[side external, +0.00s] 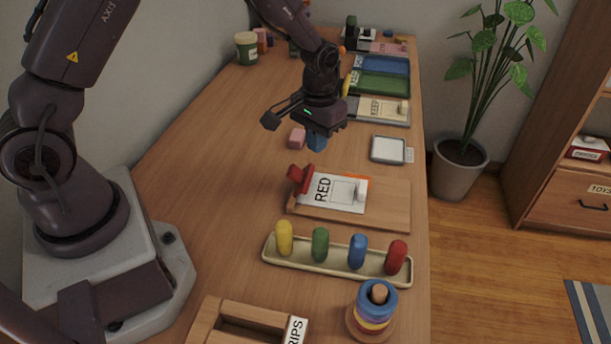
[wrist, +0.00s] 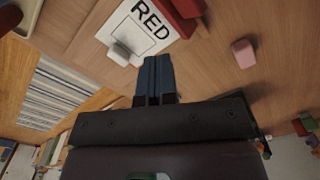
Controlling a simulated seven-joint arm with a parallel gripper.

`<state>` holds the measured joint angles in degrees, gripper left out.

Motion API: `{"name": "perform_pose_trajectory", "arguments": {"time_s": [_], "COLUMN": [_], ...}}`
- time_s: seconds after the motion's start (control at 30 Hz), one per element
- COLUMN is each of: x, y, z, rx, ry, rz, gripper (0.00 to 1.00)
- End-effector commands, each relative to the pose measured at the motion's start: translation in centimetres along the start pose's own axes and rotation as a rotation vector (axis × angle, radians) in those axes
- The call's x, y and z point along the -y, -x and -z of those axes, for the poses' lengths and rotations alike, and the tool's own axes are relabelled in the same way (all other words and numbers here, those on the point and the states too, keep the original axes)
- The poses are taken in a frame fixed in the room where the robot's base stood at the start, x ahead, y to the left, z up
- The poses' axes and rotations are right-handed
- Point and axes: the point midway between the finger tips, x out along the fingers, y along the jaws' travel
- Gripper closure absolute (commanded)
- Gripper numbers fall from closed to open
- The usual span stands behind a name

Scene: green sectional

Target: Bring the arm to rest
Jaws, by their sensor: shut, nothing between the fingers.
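My gripper (side external: 316,138) hangs above the middle of the wooden table (side external: 222,150), pointing down, in the side external view. Its blue fingers are together with nothing between them. In the wrist view the shut fingertips (wrist: 154,62) show in front of the table and the RED card. The gripper is apart from the card board and appears to be above the tabletop. A pink block (side external: 297,138) lies just left of the fingers in the side view; it also shows at the right in the wrist view (wrist: 243,53).
A board with a RED card (side external: 322,190) and a red piece (side external: 299,178) stands nearer the camera. A white-grey pad (side external: 388,149) lies right. The table's left-middle is clear.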

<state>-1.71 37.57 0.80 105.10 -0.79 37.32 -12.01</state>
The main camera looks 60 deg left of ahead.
Motion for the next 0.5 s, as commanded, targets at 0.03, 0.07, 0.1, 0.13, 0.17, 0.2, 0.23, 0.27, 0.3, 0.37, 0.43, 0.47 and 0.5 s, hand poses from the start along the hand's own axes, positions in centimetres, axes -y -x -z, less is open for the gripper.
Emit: {"name": "perform_pose_trajectory", "arguments": {"time_s": [0.03, 0.07, 0.1, 0.13, 0.17, 0.2, 0.23, 0.27, 0.3, 0.37, 0.43, 0.47, 0.5], "x": [0.0, 0.0, 0.0, 0.0, 0.0, 0.0, 0.0, 0.0, 0.0, 0.0, 0.1, 0.2, 0.5], "y": [0.2, 0.3, 0.4, 0.4, 0.4, 0.4, 0.4, 0.4, 0.3, 0.3, 0.2, 0.0, -0.2], "z": [0.0, 0.0, 0.0, 0.0, 0.0, 0.0, 0.0, 0.0, 0.0, 0.0, -0.6, -1.1, -2.0], "rx": [-0.001, -0.001, 0.000, 0.000, 0.000, 0.000, 0.000, 0.000, 0.000, 0.001, 0.024, 0.041, 0.068], "ry": [0.000, 0.000, 0.000, 0.000, 0.000, 0.000, 0.000, 0.000, 0.000, -0.003, -0.023, -0.032, -0.044], "rz": [0.000, 0.000, 0.000, 0.000, 0.000, 0.000, 0.000, 0.000, 0.000, 0.000, 0.005, 0.009, 0.014], "gripper": [1.00, 1.00, 1.00, 1.00, 1.00, 1.00, 1.00, 1.00, 1.00, 1.00, 1.00, 1.00, 1.00]}}
